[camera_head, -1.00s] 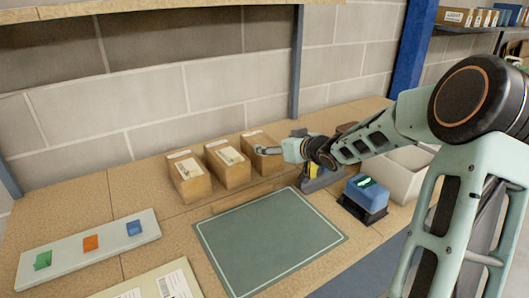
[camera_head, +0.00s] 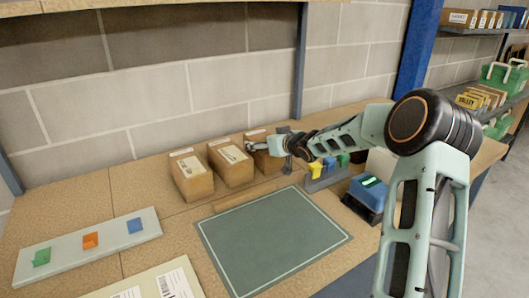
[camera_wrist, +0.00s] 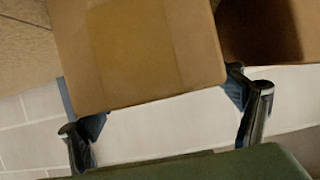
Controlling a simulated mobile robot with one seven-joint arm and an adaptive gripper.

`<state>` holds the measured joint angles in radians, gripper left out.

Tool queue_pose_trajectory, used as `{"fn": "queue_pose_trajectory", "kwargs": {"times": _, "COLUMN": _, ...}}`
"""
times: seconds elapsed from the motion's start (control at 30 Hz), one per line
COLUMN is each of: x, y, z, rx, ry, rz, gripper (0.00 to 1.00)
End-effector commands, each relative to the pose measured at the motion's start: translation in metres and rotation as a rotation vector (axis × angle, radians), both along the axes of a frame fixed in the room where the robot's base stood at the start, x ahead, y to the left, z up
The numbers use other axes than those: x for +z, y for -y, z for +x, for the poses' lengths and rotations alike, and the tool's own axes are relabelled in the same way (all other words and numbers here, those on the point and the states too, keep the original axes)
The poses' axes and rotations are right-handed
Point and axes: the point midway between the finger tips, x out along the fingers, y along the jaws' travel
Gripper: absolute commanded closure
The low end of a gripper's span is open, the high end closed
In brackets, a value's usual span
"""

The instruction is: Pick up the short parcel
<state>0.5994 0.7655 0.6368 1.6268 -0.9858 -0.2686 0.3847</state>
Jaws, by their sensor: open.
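Three brown cardboard parcels stand in a row at the back of the bench: a left one (camera_head: 193,177), a middle one (camera_head: 232,164) and a right one (camera_head: 257,136). Pale labels show on their tops. Which is the shortest is hard to tell. My gripper (camera_head: 261,147) is open at the right parcel, partly covering it. In the wrist view, a brown parcel (camera_wrist: 145,50) fills the upper middle, its near edge between my spread fingertips (camera_wrist: 165,105). I cannot tell whether they touch it. Another brown parcel (camera_wrist: 262,30) shows at the upper right.
A green mat (camera_head: 270,240) lies clear in front of the parcels. A blue device (camera_head: 368,192) and a rack with yellow, blue and green items (camera_head: 318,183) stand to the right. A pale board (camera_head: 88,250) with coloured pieces lies left. A wall stands behind.

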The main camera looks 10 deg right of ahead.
Motion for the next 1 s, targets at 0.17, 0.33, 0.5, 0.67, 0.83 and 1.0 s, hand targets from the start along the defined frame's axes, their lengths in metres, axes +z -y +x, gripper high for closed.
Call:
{"fn": "queue_pose_trajectory", "kwargs": {"times": 0.17, "x": 0.0002, "y": 0.0000, "z": -0.0003, "rx": 0.000, "ry": 0.000, "rz": 0.000, "gripper": 0.21}}
{"fn": "queue_pose_trajectory", "kwargs": {"times": 0.33, "x": 0.0003, "y": 0.0000, "z": -0.0003, "rx": 0.000, "ry": 0.000, "rz": 0.000, "gripper": 0.40}}
{"fn": "queue_pose_trajectory", "kwargs": {"times": 0.5, "x": 0.0004, "y": 0.0000, "z": -0.0004, "rx": 0.000, "ry": 0.000, "rz": 0.000, "gripper": 0.59}}
{"fn": "queue_pose_trajectory", "kwargs": {"times": 0.67, "x": 0.0004, "y": -0.0001, "z": -0.0004, "rx": 0.000, "ry": 0.000, "rz": 0.000, "gripper": 0.76}}
{"fn": "queue_pose_trajectory", "kwargs": {"times": 0.83, "x": 0.0034, "y": -0.0006, "z": 0.0005, "rx": 0.001, "ry": 0.006, "rz": 0.002, "gripper": 0.82}}
{"fn": "queue_pose_trajectory", "kwargs": {"times": 1.0, "x": 0.0050, "y": -0.0005, "z": 0.0004, "rx": 0.001, "ry": 0.006, "rz": 0.002, "gripper": 0.82}}
